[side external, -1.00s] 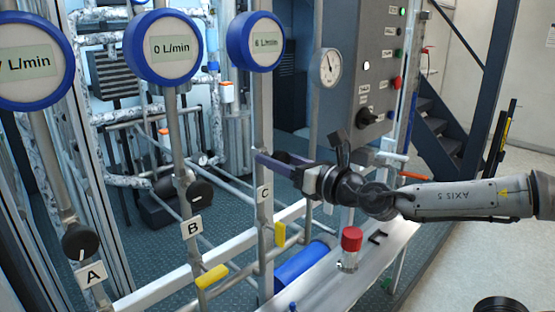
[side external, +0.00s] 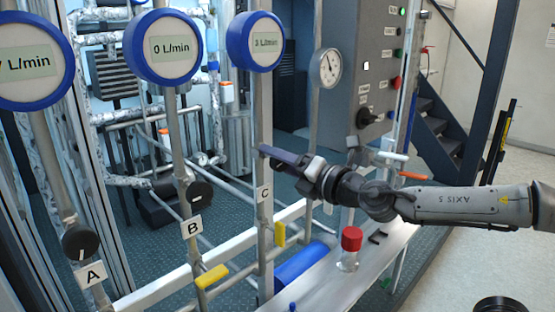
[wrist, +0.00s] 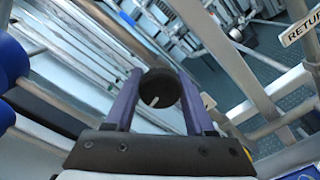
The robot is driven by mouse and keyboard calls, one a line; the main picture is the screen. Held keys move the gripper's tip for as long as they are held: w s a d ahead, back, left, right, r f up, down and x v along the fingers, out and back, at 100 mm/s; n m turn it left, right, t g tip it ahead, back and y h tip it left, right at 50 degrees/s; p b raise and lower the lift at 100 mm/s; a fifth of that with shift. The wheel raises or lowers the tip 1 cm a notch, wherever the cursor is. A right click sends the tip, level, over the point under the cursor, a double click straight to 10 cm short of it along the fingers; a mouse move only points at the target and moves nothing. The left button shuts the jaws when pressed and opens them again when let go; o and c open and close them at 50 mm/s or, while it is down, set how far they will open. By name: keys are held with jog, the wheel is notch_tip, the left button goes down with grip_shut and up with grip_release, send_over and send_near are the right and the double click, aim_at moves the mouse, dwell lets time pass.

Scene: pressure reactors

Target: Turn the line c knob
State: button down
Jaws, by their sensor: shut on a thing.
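The line C knob (wrist: 162,88) is a round black knob with a white pointer mark. In the wrist view it sits between the two purple fingers of my gripper (wrist: 160,100), which is shut on it. In the side view my gripper (side external: 280,155) reaches the line C pipe just above its C label (side external: 264,194) and hides the knob. The line C flow display (side external: 255,42), round with a blue rim, reads about 3 L/min.
Line B has a black knob (side external: 199,192) and a display (side external: 163,48) at 0 L/min. Line A's knob (side external: 80,241) is at the far left. A yellow valve handle (side external: 279,234) is below C. A red-capped bottle (side external: 350,248) stands on the bench.

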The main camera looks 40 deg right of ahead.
jog(key=shift+m, duration=1)
jog(key=shift+c, duration=1.3)
grip_release()
jog(key=s, duration=1.4)
jog(key=shift+w, duration=0.1)
